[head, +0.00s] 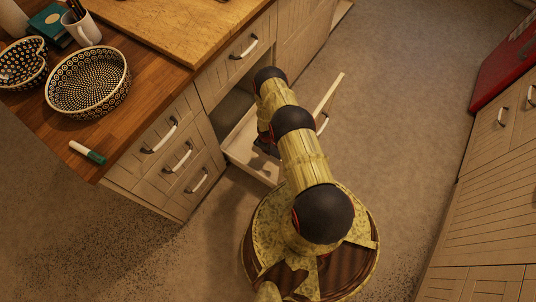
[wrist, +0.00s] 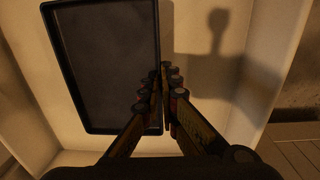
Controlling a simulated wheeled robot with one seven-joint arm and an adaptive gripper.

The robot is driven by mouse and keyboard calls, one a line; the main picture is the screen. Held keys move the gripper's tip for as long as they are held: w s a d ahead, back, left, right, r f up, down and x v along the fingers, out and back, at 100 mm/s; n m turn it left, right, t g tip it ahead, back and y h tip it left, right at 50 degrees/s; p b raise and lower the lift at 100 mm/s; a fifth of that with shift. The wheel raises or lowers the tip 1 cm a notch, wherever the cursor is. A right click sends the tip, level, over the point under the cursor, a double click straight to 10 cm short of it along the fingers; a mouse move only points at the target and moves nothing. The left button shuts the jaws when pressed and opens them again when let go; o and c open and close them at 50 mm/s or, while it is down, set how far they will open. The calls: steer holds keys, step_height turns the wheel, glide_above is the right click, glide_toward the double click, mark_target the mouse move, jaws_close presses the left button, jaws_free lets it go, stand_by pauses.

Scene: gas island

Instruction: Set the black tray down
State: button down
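The black tray (wrist: 105,60) is a flat dark rectangle with a raised rim. In the wrist view it is inside the pale open drawer, toward the left. My gripper (wrist: 166,75) is at the tray's right rim, one finger on each side, with the fingertips close together on it. I cannot tell whether the tray's underside touches the drawer floor. In the head view my arm reaches down into the open drawer (head: 241,142) of the island, and the arm hides the tray and most of the gripper.
The wooden counter (head: 150,80) above the drawers holds a patterned bowl (head: 88,84), a second bowl (head: 22,62), a mug (head: 82,30) and a green-and-white marker (head: 87,152). Bare floor (head: 400,90) lies to the right, before red-topped cabinets (head: 505,65). The drawer's right part is empty.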

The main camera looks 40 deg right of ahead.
steer(key=shift+w+d+f+b, duration=0.25)
steer(key=shift+d+f+b, duration=0.05)
steer(key=shift+f+b, duration=0.15)
steer(key=shift+w+d+f+b, duration=0.2)
steer(key=shift+d+f+b, duration=0.15)
steer(key=shift+f, duration=0.1)
steer(key=shift+f+b, duration=0.7)
steer(key=shift+f, duration=0.75)
steer(key=shift+f, duration=0.15)
steer(key=c, duration=2)
jaws_free()
steer(key=shift+c, duration=0.2)
step_height(320, 180, up, 12)
steer(key=p, duration=0.5)
steer(key=shift+a+p, duration=0.3)
steer(key=shift+p, duration=0.05)
steer(key=shift+s, duration=0.1)
